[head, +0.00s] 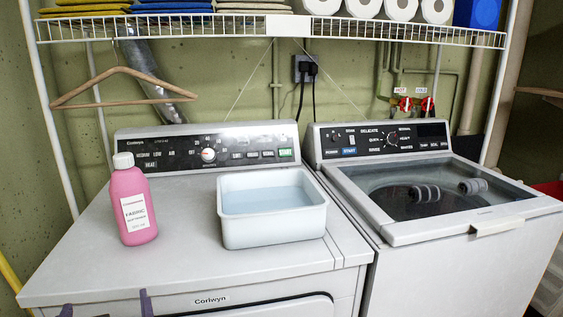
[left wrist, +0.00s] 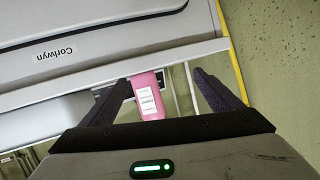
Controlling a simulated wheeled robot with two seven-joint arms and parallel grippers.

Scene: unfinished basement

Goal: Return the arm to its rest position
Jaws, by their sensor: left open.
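My left gripper (head: 106,306) shows only as two dark purple fingertips at the bottom left of the head view, in front of the dryer's front edge. In the left wrist view, my left gripper (left wrist: 160,80) has its two fingers spread wide apart with nothing held between them. A pink fabric softener bottle (head: 135,205) stands upright on the dryer top, apart from the fingers. The bottle also shows beyond the fingers in the left wrist view (left wrist: 147,95). My right gripper is in neither view.
The white dryer (head: 85,258) carries a white tub (head: 272,230) holding pale bluish contents. The washer (head: 430,260), lid closed, stands to the right. A wire shelf (head: 230,27) with folded cloths and rolls spans above; a wooden hanger (head: 122,70) hangs below it. A yellow pole (head: 12,285) is at far left.

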